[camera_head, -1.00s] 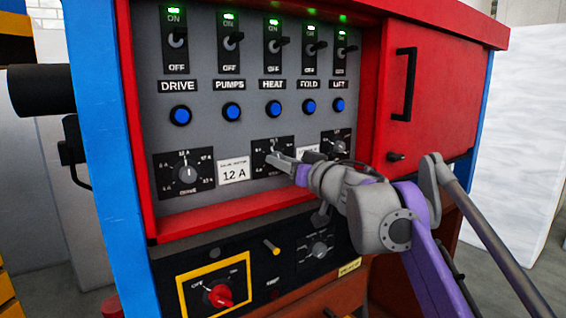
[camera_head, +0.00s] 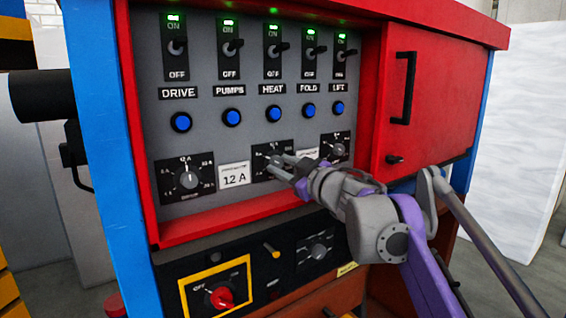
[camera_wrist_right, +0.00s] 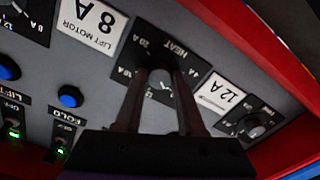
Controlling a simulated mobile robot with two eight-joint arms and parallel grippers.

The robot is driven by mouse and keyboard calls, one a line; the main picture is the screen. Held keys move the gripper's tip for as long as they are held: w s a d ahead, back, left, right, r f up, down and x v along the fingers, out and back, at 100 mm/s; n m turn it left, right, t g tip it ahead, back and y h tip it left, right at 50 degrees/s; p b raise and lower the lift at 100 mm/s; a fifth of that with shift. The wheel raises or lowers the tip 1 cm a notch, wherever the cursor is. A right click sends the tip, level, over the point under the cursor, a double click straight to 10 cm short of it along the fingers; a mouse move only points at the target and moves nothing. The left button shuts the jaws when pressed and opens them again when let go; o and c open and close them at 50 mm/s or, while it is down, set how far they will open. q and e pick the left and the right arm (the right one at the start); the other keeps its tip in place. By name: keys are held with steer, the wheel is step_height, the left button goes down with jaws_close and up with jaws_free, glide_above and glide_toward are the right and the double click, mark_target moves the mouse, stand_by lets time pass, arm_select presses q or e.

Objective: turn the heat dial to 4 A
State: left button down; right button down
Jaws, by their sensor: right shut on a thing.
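The heat dial is the middle one of three dials on the grey panel. Its black scale plate (camera_head: 260,150) shows in the head view, partly covered by my gripper. In the right wrist view the plate (camera_wrist_right: 187,62) appears upside down, with HEAT, 20 A, 16 A and 4 A marks. The pale heat knob (camera_wrist_right: 161,86) sits between the finger ends. My right gripper (camera_head: 276,162) is shut on this knob, its fingers in front of the plate. Where the knob points is hard to tell. My left gripper is out of view.
The drive dial (camera_head: 188,180) is left, beyond a 12 A card (camera_head: 234,175). The lift dial (camera_head: 338,149) is right, close to my gripper. Blue buttons and upright switches (camera_head: 272,45) are above. A red ledge (camera_head: 215,222) runs below.

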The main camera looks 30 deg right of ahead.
steer(key=n+p, duration=0.1)
steer(key=n, duration=0.5)
steer(key=shift+r+n, duration=0.1)
steer(key=shift+n, duration=0.2)
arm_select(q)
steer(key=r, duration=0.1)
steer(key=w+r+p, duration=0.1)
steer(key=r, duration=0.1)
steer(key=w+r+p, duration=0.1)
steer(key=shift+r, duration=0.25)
arm_select(e)
steer(key=n, duration=0.6)
steer(key=c, duration=0.5)
jaws_free()
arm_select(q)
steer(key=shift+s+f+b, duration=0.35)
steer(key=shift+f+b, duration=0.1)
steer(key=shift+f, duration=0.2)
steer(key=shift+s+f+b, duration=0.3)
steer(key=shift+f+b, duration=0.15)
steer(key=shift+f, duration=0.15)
arm_select(e)
steer(key=shift+s+d, duration=0.15)
steer(key=shift+s, duration=1.65)
steer(key=shift+s+d, duration=0.15)
steer(key=shift+s, duration=1.65)
steer(key=shift+s+d, duration=0.15)
steer(key=shift+s, duration=1.65)
